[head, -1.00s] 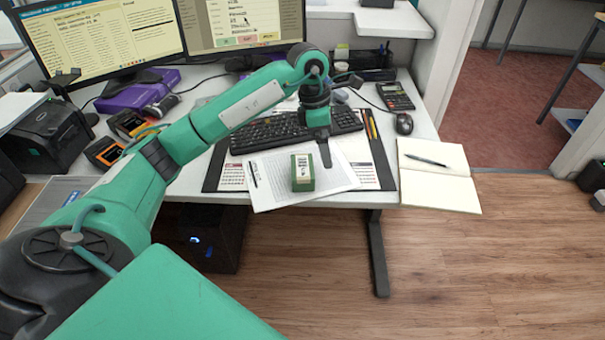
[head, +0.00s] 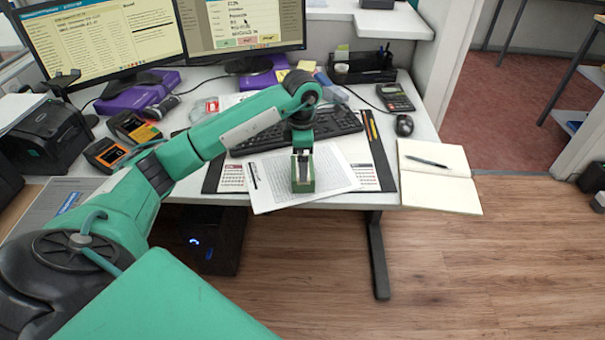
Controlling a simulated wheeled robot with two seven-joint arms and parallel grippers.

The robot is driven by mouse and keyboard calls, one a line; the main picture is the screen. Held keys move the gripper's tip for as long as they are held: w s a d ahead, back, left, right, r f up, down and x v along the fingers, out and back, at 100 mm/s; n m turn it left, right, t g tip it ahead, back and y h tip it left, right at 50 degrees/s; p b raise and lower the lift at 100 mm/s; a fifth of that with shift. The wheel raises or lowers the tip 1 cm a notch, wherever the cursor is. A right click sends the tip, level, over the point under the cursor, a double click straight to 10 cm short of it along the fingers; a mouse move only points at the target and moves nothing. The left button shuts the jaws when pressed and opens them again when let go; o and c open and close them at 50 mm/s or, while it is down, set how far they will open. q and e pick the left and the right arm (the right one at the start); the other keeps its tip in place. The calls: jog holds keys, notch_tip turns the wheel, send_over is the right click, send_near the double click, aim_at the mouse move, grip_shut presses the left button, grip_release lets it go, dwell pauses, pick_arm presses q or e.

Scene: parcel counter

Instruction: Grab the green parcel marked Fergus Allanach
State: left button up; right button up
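My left gripper (head: 304,162) points down right at the parcel, and a dark finger overlaps the parcel's top from this view. The gripper covers much of the label. I cannot tell whether its fingers are open or closed on the parcel. My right gripper is not in view.
A keyboard (head: 335,124) lies just behind, with a mouse (head: 404,125) and calculator (head: 395,97) to the right. An open notebook (head: 437,188) with a pen overhangs the front edge. Monitors (head: 95,38), a label printer (head: 48,135) and purple boxes (head: 132,93) fill the left and back.

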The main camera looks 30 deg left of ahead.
pick_arm(q)
notch_tip(320, 180, down, 4)
jog(key=shift+d+f, duration=0.1)
jog(key=shift+f, duration=0.05)
jog(key=shift+c, duration=0.4)
jog(key=c, duration=0.7)
jog(key=shift+c, duration=0.2)
